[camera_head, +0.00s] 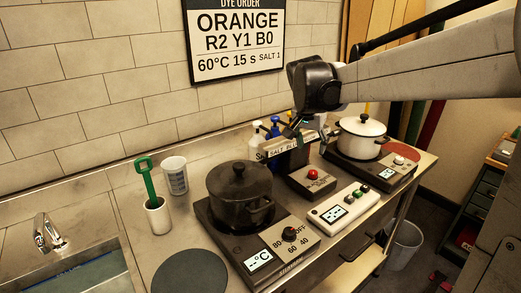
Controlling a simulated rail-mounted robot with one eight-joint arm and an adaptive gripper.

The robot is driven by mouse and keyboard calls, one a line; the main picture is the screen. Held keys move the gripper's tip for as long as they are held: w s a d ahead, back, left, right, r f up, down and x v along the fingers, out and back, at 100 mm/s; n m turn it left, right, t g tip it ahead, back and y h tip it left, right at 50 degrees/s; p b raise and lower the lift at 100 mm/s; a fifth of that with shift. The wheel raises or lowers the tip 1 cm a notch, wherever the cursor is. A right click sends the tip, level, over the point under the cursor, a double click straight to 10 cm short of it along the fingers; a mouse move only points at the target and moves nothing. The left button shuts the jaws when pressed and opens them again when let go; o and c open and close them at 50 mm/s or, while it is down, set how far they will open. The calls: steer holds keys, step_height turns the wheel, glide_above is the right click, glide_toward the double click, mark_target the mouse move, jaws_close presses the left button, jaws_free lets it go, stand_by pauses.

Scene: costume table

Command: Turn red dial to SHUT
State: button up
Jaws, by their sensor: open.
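A small red dial (313,174) sits on top of a dark box (316,187) in the middle of the counter. The lettering on the box is too small to read, so I cannot tell which position the dial points to. My gripper (304,136) is open and hangs above and behind the dial, in front of the bottles. It is apart from the dial, and its fingertips are partly hard to make out against the dark rack.
A dark lidded pot (239,192) stands on a hotplate left of the box. A white pot (361,136) stands on another at right. A white panel (343,205) with display lies in front. Bottles with a "SALT" label (285,147) stand behind.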

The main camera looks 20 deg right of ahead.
mark_target(313, 172)
steer(key=b+x, duration=0.1)
steer(key=x, duration=1.3)
steer(key=shift+r, duration=0.1)
jaws_close()
